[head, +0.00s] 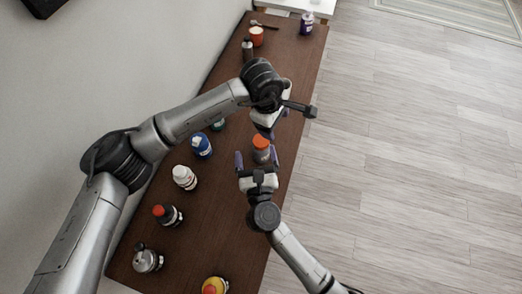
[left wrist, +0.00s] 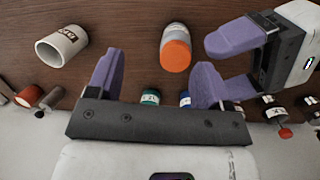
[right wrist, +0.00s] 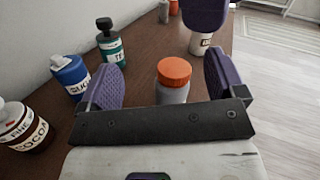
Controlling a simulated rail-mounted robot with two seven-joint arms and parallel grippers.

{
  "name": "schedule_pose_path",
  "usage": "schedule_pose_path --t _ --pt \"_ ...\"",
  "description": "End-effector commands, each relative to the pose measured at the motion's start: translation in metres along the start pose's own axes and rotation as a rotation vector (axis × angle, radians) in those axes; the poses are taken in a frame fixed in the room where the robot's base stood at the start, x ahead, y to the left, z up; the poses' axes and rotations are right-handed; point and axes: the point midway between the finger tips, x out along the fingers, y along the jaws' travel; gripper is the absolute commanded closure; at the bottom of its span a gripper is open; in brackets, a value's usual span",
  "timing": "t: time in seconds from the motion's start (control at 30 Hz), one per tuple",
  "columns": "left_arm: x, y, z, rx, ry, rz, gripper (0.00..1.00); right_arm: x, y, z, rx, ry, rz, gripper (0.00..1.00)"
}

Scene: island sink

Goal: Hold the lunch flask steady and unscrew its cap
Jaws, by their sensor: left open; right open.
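The lunch flask (head: 261,156) stands upright on the brown table, a grey body with an orange cap (head: 260,142) on it. The cap also shows in the left wrist view (left wrist: 175,54) and the right wrist view (right wrist: 174,72). My right gripper (head: 258,160) is open, with the flask showing between its purple fingers in its wrist view; contact cannot be told. My left gripper (head: 268,128) is open and empty on the far side of the flask.
A white mug-like container (left wrist: 60,46) is near my left gripper. Several other containers line the table. Its right edge is close to the flask.

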Motion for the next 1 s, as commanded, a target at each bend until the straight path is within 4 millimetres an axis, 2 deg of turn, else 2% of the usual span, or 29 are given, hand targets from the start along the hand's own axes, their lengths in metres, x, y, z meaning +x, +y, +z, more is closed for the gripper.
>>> schedule_pose_path --t 0.03,0.1,0.2,0.47,0.77,1.0 --pt "0.002 -0.004 -0.011 0.02 0.055 -0.036 0.27 0.0 -0.001 -0.008 0.042 0.034 -0.021 0.11" --pt "0.003 -0.011 -0.021 0.061 0.105 -0.082 0.27 -0.001 -0.004 -0.015 0.099 0.066 -0.048 0.11" --pt "0.002 -0.017 -0.028 0.114 0.141 -0.128 0.27 -0.002 -0.008 -0.02 0.163 0.09 -0.08 0.11" --pt "0.001 -0.021 -0.031 0.148 0.156 -0.157 0.27 -0.004 -0.006 -0.046 0.199 0.102 -0.1 0.11" --pt "0.001 -0.021 -0.031 0.147 0.154 -0.156 0.27 -0.009 0.006 -0.1 0.195 0.099 -0.097 0.11" --pt "0.001 -0.021 -0.031 0.146 0.154 -0.155 0.27 0.031 0.003 -0.103 0.199 0.095 -0.098 0.11"
